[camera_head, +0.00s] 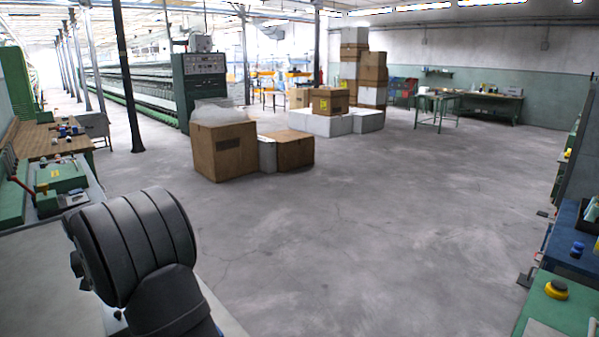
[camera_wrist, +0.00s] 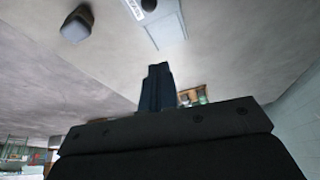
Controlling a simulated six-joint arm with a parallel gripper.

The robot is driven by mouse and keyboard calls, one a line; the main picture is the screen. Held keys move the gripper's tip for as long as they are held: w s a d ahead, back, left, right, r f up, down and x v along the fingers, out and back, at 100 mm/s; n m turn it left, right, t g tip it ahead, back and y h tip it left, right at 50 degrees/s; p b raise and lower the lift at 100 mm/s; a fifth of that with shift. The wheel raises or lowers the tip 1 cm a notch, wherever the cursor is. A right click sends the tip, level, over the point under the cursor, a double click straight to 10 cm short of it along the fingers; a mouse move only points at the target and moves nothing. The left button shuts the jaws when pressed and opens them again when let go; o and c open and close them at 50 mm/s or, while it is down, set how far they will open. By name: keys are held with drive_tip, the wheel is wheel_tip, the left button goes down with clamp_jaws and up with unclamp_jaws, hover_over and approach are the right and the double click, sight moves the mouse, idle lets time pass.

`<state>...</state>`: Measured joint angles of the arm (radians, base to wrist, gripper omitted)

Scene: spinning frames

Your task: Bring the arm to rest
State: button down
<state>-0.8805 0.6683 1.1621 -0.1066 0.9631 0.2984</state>
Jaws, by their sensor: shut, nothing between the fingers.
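My gripper (camera_wrist: 158,88) shows in the wrist view as dark fingers closed together, with nothing between them. Behind the fingers, the dark gripper body fills the bottom of that view. In the head view, a dark, rounded part of my arm stands at the lower left, in front of a pale surface. My gripper's fingers cannot be made out in the head view.
At the left is a workbench (camera_head: 45,147) with green machine parts. Cardboard boxes (camera_head: 224,150) stand on the open concrete floor (camera_head: 370,215). A spinning machine (camera_head: 200,90) stands behind. A green bench (camera_head: 565,312) with a yellow-and-black item is at lower right.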

drive_tip(key=x, duration=0.7)
drive_tip(key=shift+s, duration=0.15)
drive_tip(key=shift+s+d+f, duration=0.25)
drive_tip(key=shift+s+d, duration=0.15)
drive_tip(key=shift+s, duration=0.05)
drive_tip(key=shift+s+d+f, duration=0.25)
drive_tip(key=shift+s+d, duration=0.1)
drive_tip(key=shift+s, duration=0.1)
drive_tip(key=shift+s+d+f, duration=0.25)
drive_tip(key=shift+s+d, duration=0.15)
drive_tip(key=shift+s, duration=0.15)
drive_tip(key=shift+w+a, duration=0.2)
drive_tip(key=shift+a, duration=0.05)
drive_tip(key=shift+d, duration=0.1)
